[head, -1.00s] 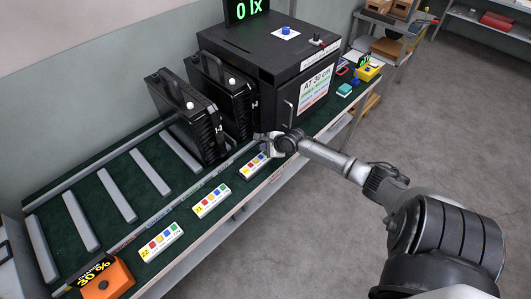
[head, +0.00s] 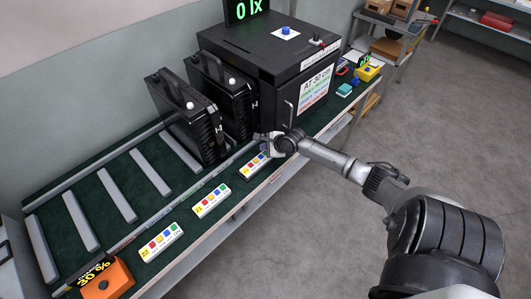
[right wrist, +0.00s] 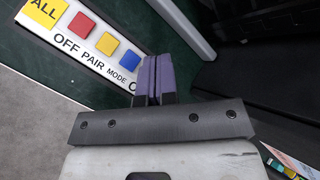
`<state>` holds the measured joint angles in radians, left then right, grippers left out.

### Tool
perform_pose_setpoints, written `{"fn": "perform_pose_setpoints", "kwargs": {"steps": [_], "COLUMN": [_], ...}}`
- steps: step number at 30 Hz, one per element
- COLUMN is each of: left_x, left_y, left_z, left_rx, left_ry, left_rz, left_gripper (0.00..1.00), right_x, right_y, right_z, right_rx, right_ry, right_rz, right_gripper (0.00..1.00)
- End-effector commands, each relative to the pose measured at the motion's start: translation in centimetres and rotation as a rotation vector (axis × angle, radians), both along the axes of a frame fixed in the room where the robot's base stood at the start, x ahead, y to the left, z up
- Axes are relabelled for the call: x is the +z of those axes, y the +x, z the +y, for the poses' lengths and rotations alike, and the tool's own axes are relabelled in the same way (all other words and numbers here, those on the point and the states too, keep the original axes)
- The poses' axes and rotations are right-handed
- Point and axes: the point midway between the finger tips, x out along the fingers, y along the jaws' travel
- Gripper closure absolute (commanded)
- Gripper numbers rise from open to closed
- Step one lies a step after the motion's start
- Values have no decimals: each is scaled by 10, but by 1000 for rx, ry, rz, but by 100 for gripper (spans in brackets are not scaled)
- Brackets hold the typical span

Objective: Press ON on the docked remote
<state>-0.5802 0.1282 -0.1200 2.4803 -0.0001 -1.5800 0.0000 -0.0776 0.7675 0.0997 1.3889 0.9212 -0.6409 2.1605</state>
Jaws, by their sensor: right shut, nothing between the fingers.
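A white remote (head: 248,167) lies near the front edge of the green bench, the farthest of three in a row. In the right wrist view this remote (right wrist: 62,38) has a yellow ALL label, red, yellow and blue buttons, and the words OFF, PAIR and MODE. A further word starting with O is cut off by my fingers, and any button above it is hidden. My right gripper (right wrist: 158,60) is shut and empty, its purple fingertips over that end of the remote. I cannot tell whether they touch it. My left gripper is out of view.
Two more remotes (head: 212,200) (head: 161,242) lie nearer. Black floodlight housings (head: 190,112) stand behind my gripper, beside a large black box (head: 270,55) under a display (head: 245,10) reading 0 lx. An orange block (head: 107,281) sits at the near end.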

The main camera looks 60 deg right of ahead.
Motion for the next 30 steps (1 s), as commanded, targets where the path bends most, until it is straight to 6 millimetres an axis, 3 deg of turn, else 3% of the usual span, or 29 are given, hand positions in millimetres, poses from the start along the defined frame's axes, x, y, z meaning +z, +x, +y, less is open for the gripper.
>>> {"fn": "perform_pose_setpoints", "kwargs": {"steps": [30], "left_x": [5], "left_y": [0], "left_z": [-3], "left_rx": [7], "left_ry": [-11], "left_rz": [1], "left_gripper": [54], "right_x": [-9], "right_y": [0], "right_z": [0], "right_rx": [0], "right_ry": [0], "right_rz": [0], "right_gripper": [100]}}
